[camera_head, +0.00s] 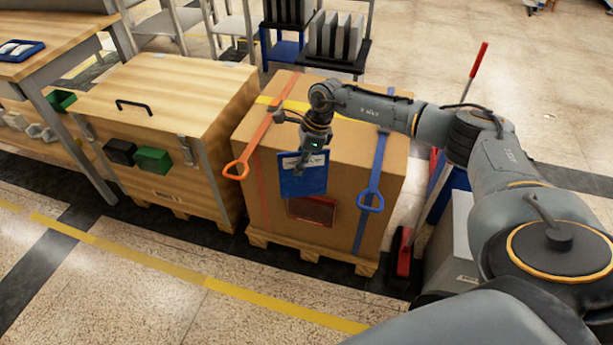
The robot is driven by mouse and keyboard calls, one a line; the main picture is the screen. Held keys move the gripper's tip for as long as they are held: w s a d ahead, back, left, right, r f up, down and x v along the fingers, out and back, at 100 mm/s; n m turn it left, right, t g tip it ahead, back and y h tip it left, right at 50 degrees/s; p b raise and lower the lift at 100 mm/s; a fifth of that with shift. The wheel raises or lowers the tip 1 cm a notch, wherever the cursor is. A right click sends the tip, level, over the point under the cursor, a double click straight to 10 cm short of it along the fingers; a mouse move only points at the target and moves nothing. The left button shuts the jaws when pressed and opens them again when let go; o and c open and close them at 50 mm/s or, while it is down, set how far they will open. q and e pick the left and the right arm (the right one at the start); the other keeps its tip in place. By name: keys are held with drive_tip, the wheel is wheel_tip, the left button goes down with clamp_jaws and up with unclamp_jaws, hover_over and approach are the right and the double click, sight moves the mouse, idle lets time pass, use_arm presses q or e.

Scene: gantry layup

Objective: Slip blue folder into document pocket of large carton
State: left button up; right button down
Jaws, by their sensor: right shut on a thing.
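The large brown carton (384,200) stands on a wooden pallet, with orange and blue straps over it. The document pocket (312,211), a reddish clear pouch, is on the carton's front face. My right gripper (304,165) is shut on the top edge of the blue folder (303,183). The folder hangs upright in front of the carton's face, above and slightly left of the pocket. Its lower edge is close to the pocket's top; I cannot tell whether they touch. The gripper's fingers are small in this view. My left gripper is not in view.
A wooden crate (175,105) with a black handle and green and black bins stands left of the carton. A red-handled tool (464,90) and a grey box (455,245) are at the right. Floor (200,310) with yellow tape is clear in front.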

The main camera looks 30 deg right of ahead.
use_arm(q)
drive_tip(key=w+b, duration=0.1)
drive_tip(key=b, duration=0.2)
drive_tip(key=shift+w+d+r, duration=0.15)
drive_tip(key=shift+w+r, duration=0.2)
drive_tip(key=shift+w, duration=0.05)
use_arm(e)
drive_tip(key=w+d+f+m+t, duration=0.1)
drive_tip(key=w+d+f+m, duration=0.2)
drive_tip(key=w+d+m, duration=0.1)
drive_tip(key=shift+d+m+h, duration=0.4)
drive_tip(key=shift+d+m, duration=0.05)
drive_tip(key=shift+m, duration=0.05)
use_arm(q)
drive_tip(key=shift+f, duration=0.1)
